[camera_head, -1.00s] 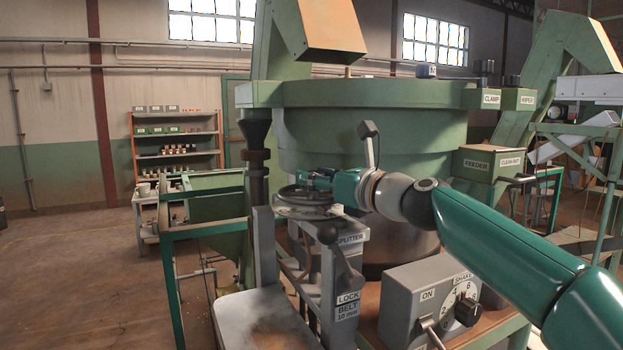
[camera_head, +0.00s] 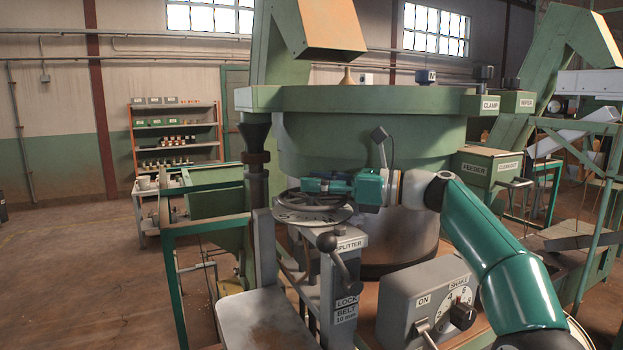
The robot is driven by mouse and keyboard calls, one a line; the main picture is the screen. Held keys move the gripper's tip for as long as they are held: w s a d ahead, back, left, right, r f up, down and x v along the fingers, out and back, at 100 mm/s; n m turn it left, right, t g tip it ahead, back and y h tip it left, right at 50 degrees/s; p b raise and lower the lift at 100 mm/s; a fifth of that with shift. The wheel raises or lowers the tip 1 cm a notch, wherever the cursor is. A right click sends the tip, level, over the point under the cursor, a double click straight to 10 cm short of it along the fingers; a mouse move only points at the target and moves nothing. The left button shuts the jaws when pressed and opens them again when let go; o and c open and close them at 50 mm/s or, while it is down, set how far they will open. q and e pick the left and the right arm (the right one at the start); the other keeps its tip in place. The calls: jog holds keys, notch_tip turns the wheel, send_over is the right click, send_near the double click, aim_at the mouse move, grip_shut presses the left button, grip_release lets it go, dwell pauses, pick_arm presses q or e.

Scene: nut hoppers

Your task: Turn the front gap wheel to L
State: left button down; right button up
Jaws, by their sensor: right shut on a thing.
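The front gap wheel (camera_head: 293,205) is a dark handwheel above a pale round dial plate (camera_head: 335,217), in front of the big green drum. The plate carries marks too small to read, so I cannot tell which one the wheel points at. My right gripper (camera_head: 311,186) reaches in from the right, lies level over the wheel's far side and is shut on the wheel. Its teal body and fingers hide part of the rim. My left gripper is not in view.
A grey SHAKE control box (camera_head: 405,300) is at the lower right. A green drum (camera_head: 400,130) stands behind. Open floor lies to the left.

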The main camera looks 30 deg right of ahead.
jog(key=shift+f+y, duration=0.1)
jog(key=shift+y, duration=0.2)
jog(key=o, duration=1.1)
jog(key=shift+w, duration=0.1)
jog(key=shift+o, duration=0.2)
jog(key=v, duration=0.8)
